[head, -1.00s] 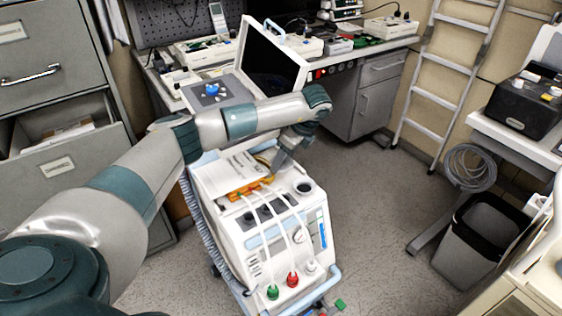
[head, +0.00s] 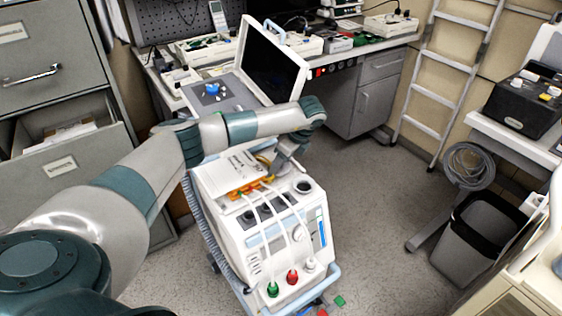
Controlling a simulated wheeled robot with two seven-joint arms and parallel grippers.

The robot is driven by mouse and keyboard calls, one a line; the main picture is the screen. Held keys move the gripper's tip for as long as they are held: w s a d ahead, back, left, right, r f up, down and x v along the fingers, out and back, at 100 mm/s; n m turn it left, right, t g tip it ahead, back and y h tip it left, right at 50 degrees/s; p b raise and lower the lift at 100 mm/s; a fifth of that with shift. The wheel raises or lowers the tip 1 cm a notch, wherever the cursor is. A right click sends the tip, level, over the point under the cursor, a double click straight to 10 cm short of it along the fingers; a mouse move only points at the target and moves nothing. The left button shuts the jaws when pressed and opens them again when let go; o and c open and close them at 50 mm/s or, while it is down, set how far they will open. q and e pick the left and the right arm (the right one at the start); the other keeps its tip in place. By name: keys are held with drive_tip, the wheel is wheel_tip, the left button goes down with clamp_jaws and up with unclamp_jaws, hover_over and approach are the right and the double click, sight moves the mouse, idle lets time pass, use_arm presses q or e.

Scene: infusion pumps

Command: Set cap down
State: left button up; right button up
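My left arm reaches in from the left over the white pump cart (head: 262,225). Its gripper (head: 274,172) points down at the back of the cart's top, beside a white booklet-like item (head: 232,174) and orange parts (head: 245,190). The fingertips are small and partly hidden, so I cannot tell whether they are open or shut. I cannot make out a cap in the gripper. A green cap-like fitting (head: 272,289), a red one (head: 292,277) and a white one (head: 309,264) sit on the cart's lower front. My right gripper is not in view.
A dark monitor (head: 272,65) stands behind the arm, near a grey panel with a blue item (head: 212,88). A cluttered workbench (head: 375,50) is at the back. A bin (head: 475,245) stands at the right. Floor between cart and bin is clear; a small green piece (head: 340,301) lies by the cart.

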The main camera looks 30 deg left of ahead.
use_arm(q)
drive_tip(key=shift+f, duration=0.1)
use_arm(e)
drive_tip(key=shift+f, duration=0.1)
use_arm(q)
drive_tip(key=o, duration=0.7)
drive_tip(key=shift+o, duration=0.2)
drive_tip(key=shift+r, duration=0.25)
drive_tip(key=shift+d+r, duration=0.15)
drive_tip(key=shift+r, duration=0.15)
drive_tip(key=b+v, duration=0.2)
drive_tip(key=v, duration=0.9)
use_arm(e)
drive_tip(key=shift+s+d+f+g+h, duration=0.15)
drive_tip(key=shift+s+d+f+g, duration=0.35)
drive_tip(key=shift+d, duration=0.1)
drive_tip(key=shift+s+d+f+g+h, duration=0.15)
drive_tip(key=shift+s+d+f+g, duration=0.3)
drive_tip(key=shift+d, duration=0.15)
use_arm(q)
drive_tip(key=shift+d, duration=0.1)
